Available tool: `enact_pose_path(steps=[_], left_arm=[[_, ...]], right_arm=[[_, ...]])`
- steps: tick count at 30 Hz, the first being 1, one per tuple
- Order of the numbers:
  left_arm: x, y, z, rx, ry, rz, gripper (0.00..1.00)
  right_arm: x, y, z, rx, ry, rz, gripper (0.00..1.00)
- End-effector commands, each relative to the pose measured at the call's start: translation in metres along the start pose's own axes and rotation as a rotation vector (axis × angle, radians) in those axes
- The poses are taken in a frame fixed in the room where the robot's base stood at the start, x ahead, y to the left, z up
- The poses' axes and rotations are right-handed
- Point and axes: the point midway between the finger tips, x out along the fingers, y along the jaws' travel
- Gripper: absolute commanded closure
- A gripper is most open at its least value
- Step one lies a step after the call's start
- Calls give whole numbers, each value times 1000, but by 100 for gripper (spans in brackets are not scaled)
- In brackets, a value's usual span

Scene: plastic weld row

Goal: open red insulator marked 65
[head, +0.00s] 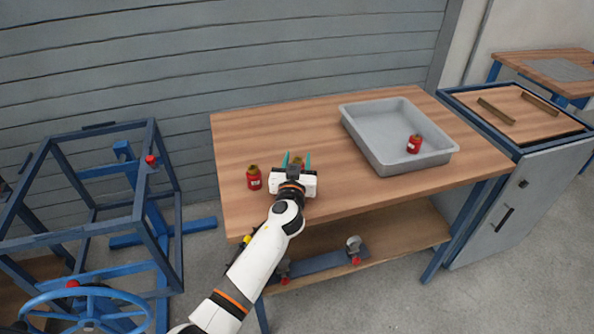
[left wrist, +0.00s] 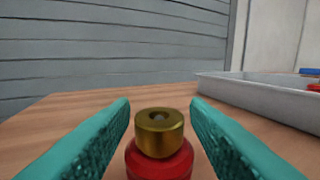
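My left gripper (head: 297,160) reaches over the wooden table with its teal fingers open. A red insulator with a brass top (left wrist: 160,158) stands upright between the fingers in the left wrist view, with a gap on each side. In the head view this insulator (head: 297,161) is mostly hidden by the gripper. A second red insulator (head: 254,179) stands on the table just left of the gripper. A third red insulator (head: 414,144) is in the grey tray. Their labels are too small to read, so I cannot tell which is marked 65. My right gripper is not in view.
The grey tray (head: 365,136) sits on the right half of the table (head: 240,130). A blue frame (head: 145,225) and a blue handwheel (head: 120,300) stand at left. A grey cabinet (head: 500,210) stands at right. The table's back left is clear.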

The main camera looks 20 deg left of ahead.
Motion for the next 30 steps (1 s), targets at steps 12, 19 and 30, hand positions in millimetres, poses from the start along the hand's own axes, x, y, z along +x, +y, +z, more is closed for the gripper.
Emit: enact_pose_path(steps=[12,19,30], left_arm=[[0,0,-1,0,1,0,100],[0,0,8,-2,1,1,100],[0,0,80,-2,-4,-1,100]], right_arm=[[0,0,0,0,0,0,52],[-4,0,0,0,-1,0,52],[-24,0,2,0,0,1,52]])
